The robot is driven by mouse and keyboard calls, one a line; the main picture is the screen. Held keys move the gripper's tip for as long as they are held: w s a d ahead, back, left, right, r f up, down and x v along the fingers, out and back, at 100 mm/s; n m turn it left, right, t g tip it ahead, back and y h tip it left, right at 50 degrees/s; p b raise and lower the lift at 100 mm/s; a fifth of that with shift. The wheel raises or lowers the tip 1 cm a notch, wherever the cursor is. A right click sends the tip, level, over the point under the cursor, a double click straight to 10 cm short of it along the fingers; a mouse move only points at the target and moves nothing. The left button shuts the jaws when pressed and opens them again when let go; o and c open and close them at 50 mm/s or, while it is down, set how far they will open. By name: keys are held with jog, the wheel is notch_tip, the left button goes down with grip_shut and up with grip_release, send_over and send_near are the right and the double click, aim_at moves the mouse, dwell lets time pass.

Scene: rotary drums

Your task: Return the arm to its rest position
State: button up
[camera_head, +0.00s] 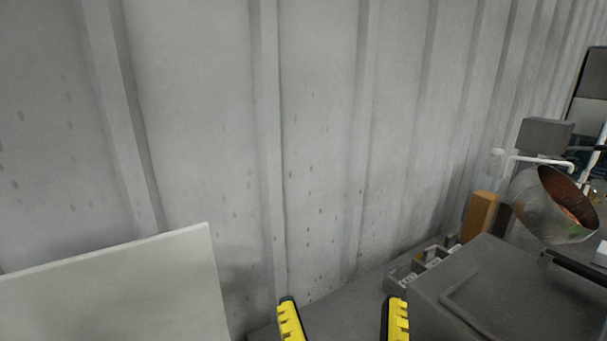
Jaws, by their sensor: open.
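My gripper (343,318) shows at the bottom edge of the head camera view. Its two fingers have yellow pads and stand well apart, with nothing between them. Only the finger ends are in view; the rest of my arm is out of the picture. The fingers appear in front of a grey surface near the foot of the wall, and I see no contact with anything.
A grey ribbed wall (200,120) fills the back. A pale panel (115,290) stands at lower left. At right are a dark grey box (500,290), a tray with compartments (405,277), an orange-brown block (479,215) and a tilted metal drum (540,208).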

jog(key=s+d+r+t+h+p, duration=0.1)
jog(key=s+d+r+h+p, duration=0.2)
jog(key=r, duration=0.4)
notch_tip(320, 180, up, 35)
jog(key=y+p, duration=0.1)
jog(key=p, duration=3.3)
jog(key=shift+s+a+f+m+y+p, duration=0.2)
jog(key=shift+m+y+p, duration=0.1)
jog(key=shift+y+p, duration=0.1)
